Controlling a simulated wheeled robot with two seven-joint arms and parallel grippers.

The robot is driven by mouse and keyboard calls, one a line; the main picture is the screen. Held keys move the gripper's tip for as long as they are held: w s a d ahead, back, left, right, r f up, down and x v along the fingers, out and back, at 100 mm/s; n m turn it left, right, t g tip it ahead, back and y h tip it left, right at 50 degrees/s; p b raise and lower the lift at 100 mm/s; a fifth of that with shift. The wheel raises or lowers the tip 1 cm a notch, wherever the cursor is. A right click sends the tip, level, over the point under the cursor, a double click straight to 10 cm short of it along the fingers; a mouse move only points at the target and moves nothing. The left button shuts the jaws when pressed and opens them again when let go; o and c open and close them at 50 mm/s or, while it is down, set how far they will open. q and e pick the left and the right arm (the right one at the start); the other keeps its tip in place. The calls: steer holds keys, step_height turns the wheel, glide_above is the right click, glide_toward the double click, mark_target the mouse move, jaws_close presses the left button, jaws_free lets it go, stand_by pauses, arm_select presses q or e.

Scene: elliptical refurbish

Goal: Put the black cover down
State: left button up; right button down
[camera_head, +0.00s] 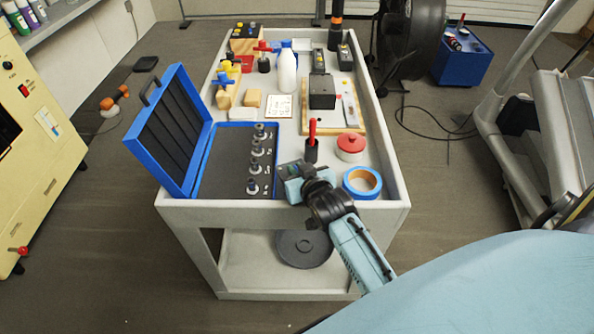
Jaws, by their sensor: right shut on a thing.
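My right gripper (289,174) reaches in from the lower right, over the near edge of the cart. It is shut on a small dark piece at its fingertips, which looks like the black cover; the gripper hides most of it, and its shape is unclear. The piece is just right of the open blue case (236,127), near the cart's front rim. I cannot tell whether it touches the cart's top. My left gripper is not in view.
A roll of tape (376,183), a red-lidded container (350,141) and a red-handled tool (312,130) stand close to the right gripper. A black box (322,88) is on a wooden board farther back. The cart (235,213) has raised rims.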

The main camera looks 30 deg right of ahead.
steer(key=shift+r, duration=0.1)
steer(key=shift+f, duration=0.4)
steer(key=c, duration=1.5)
jaws_free()
steer(key=shift+r, duration=0.1)
steer(key=shift+r, duration=0.4)
steer(key=p+v, duration=0.2)
steer(key=v, duration=1)
steer(key=shift+f, duration=0.1)
